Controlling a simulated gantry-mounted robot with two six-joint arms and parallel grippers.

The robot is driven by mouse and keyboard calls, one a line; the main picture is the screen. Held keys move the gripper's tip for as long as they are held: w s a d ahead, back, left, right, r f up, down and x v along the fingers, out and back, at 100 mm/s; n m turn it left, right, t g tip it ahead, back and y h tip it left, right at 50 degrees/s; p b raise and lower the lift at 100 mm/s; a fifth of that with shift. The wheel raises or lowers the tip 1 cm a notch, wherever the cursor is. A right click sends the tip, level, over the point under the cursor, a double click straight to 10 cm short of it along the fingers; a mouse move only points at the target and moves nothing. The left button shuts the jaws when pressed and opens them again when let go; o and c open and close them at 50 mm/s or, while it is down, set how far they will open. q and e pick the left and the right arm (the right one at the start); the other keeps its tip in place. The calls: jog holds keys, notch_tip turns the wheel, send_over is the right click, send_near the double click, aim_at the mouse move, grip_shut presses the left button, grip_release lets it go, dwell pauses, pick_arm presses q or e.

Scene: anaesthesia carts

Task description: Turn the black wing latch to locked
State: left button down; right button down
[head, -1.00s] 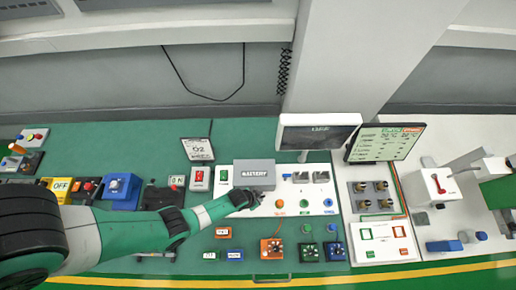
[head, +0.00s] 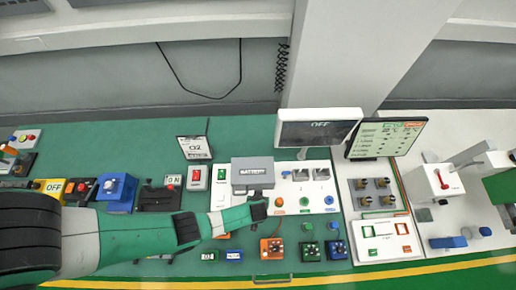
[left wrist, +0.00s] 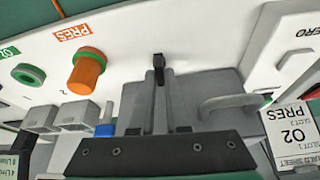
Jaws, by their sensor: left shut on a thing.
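The grey battery box (head: 252,165) sits on the white panel in the head view, just beyond my left gripper (head: 258,203). In the left wrist view the box (left wrist: 215,90) fills the middle, with a grey handle on its right side. The black wing latch (left wrist: 158,66) stands at the box's edge, its end showing between the fingers of my left gripper (left wrist: 158,84). The gripper is shut on the latch; the fingers hide part of it. In the head view my wrist hides the latch. My right gripper is not in view.
An orange knob (left wrist: 87,70) and a green knob (left wrist: 28,74) stand near the latch. Red and green switches (head: 196,177) lie left of the box. Several coloured knob boxes (head: 271,248) stand in front.

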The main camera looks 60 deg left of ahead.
pick_arm(q)
jog(key=shift+n, duration=0.6)
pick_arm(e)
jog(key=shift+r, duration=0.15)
pick_arm(q)
jog(key=shift+g, duration=0.3)
jog(key=c, duration=0.9)
grip_release()
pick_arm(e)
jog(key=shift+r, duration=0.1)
